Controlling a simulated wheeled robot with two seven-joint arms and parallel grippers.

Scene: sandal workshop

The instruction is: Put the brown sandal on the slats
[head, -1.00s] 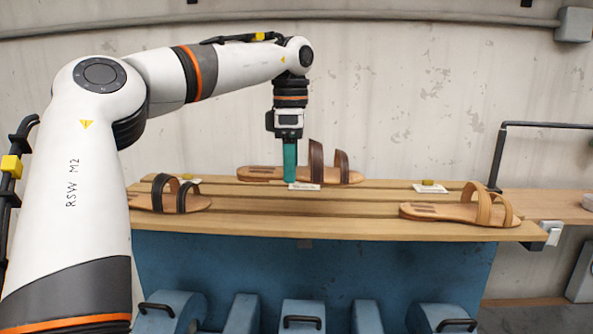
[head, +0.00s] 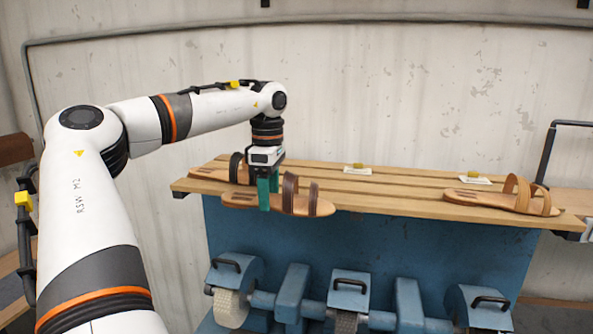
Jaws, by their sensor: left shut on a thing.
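My left gripper (head: 267,193) is shut on the brown sandal (head: 291,194), its teal fingers gripping it behind the dark brown straps. The sandal is level, toe to the right, and overlaps the front edge of the slats (head: 405,192) in the head view. Its sole shows partly below that edge; I cannot tell its exact height or whether it touches the wood. A sandal with black straps (head: 236,168) lies on the slats at the left, partly hidden by the gripper. A tan sandal (head: 503,197) lies at the right end. My right gripper is not in view.
Small white cards with yellow pieces lie towards the back of the slats, one near the middle (head: 357,170) and one at the right (head: 474,180). The slats between the brown and tan sandals are clear. Blue machinery (head: 295,290) with wheels stands below.

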